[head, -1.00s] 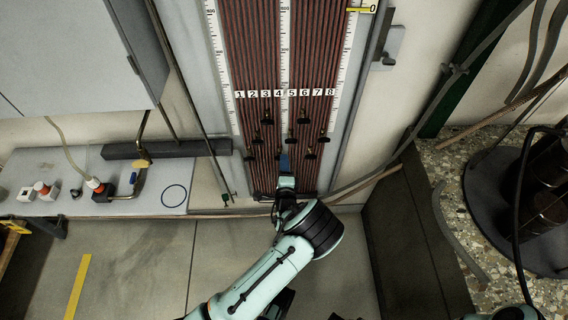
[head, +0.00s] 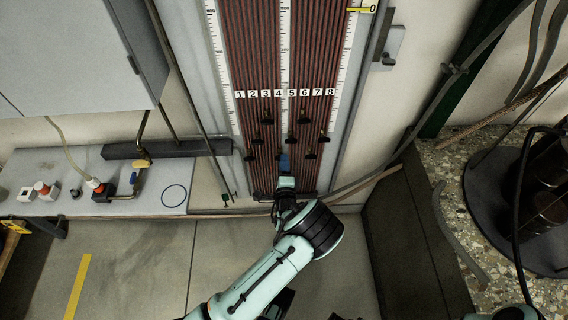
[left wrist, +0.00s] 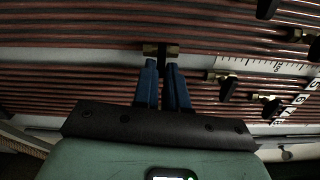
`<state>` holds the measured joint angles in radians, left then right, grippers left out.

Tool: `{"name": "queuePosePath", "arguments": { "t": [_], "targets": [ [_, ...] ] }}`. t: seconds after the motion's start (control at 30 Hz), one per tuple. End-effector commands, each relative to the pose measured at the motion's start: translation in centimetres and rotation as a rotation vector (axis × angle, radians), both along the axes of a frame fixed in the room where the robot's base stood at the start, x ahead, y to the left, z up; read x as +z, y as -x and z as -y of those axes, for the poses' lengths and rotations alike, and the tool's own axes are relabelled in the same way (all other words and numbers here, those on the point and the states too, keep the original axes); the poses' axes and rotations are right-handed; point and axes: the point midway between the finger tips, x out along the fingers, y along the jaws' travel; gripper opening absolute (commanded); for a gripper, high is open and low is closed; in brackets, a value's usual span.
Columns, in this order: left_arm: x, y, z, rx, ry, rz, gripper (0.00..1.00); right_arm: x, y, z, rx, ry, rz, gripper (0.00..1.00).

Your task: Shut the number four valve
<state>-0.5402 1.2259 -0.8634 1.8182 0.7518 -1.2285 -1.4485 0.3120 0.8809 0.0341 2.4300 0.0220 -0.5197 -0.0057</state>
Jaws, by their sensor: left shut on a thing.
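The number row is on the tube board, with the number 4 label (head: 278,93) near its middle. Small brass valves with black handles sit staggered below the labels. My left gripper (head: 284,161) reaches up from below to the lowest middle valve, roughly under label 4. In the left wrist view, its blue fingers (left wrist: 168,82) are shut on the black handle of that valve, whose brass body (left wrist: 151,50) shows just beyond the tips. The fingers hide most of the handle, so its angle is unclear. My right gripper is not in view.
Neighbouring valves stand close by, one upper right (head: 289,139) and others left (head: 250,155) and right (head: 310,155). White scales (head: 336,120) flank the tubes. A bench (head: 150,196) with taps is at left, a dark box (head: 425,240) at right.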

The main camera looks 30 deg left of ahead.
Motion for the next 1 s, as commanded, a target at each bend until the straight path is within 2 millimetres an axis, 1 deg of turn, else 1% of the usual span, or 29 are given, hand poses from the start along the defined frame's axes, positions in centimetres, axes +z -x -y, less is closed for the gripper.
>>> {"name": "queuePosePath", "arguments": {
  "t": [0.03, 0.13, 0.17, 0.2, 0.23, 0.5, 0.63, 0.77, 1.0],
  "targets": [
    [-0.5, 0.2, 0.0, 0.001, 0.002, -0.014, 0.0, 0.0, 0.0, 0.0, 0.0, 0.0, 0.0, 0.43],
    [-0.5, 0.2, 0.0, 0.001, 0.002, -0.015, 0.0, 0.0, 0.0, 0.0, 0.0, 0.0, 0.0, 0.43],
    [-0.5, 0.2, 0.0, 0.001, 0.002, -0.015, 0.19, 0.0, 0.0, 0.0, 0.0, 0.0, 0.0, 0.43],
    [-0.5, 0.2, 0.1, 0.001, 0.002, -0.015, 0.32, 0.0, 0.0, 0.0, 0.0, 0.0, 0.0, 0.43],
    [-0.5, 0.2, 0.0, 0.001, 0.003, -0.014, 0.35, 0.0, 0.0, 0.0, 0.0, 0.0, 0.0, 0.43],
    [-0.2, 0.1, 0.1, 0.0, 0.001, -0.006, 0.35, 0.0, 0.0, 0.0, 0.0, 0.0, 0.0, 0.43],
    [-0.2, 0.8, 0.5, -0.001, 0.002, -0.007, 0.35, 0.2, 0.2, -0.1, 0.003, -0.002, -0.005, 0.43],
    [-0.1, 2.7, 1.7, -0.002, 0.0, -0.008, 0.35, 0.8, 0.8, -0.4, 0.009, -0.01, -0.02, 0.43],
    [-0.1, 7.4, 4.5, -0.002, -0.001, -0.01, 0.35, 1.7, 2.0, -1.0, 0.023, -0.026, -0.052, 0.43]
  ]
}}
